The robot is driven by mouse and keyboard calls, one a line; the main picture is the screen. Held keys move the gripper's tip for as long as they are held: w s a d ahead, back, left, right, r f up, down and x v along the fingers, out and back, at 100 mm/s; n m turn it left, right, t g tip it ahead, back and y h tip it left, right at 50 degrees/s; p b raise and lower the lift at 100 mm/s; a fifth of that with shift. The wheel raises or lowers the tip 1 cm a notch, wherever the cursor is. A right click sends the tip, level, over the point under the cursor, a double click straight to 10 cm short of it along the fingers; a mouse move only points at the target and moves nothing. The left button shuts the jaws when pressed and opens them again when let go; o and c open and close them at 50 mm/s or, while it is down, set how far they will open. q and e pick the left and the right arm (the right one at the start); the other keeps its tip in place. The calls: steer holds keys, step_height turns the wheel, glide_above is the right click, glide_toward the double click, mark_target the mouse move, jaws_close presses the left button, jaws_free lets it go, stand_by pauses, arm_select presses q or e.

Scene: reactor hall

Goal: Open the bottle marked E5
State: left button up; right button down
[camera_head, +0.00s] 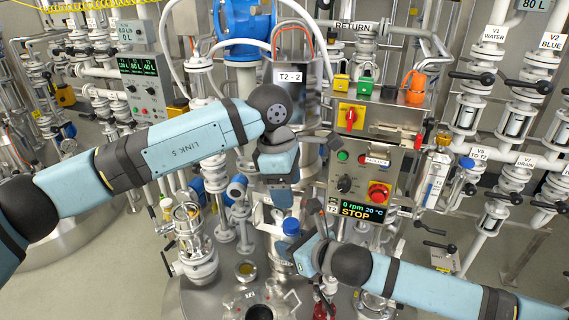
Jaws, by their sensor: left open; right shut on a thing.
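A bottle with a blue cap (291,226) stands roughly upright in the middle of the view. The cap is on it. Its body is mostly hidden by my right gripper (298,254), which is shut on it from the lower right. No E5 mark can be read on it. My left gripper (284,205) points down just above and slightly left of the cap. It is open, and its fingertips are small and partly hidden. I cannot tell whether they touch the cap.
A steel reactor lid with a round port (258,312) lies below the grippers. A control box (362,165) with a STOP display (362,211) stands close to the right. White valve pipework (465,140) fills the right side. A grey cabinet (142,92) is at the left back.

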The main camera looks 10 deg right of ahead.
mark_target(292, 222)
arm_select(q)
step_height(292, 222, up, 4)
steer(key=w+r+m+g+y, duration=0.1)
steer(key=w+m+g, duration=0.1)
steer(key=m, duration=0.8)
steer(key=shift+m, duration=0.3)
steer(key=x, duration=0.8)
steer(key=s+x, duration=0.1)
steer(key=x, duration=0.3)
steer(key=shift+a+f, duration=0.15)
steer(key=c, duration=1.1)
steer(key=n+h, duration=0.1)
steer(key=n, duration=0.5)
steer(key=shift+a+t, duration=0.1)
steer(key=shift+t, duration=0.2)
steer(key=n+t+h, duration=0.1)
steer(key=n, duration=0.5)
steer(key=shift+s+n, duration=0.1)
steer(key=shift+n, duration=0.2)
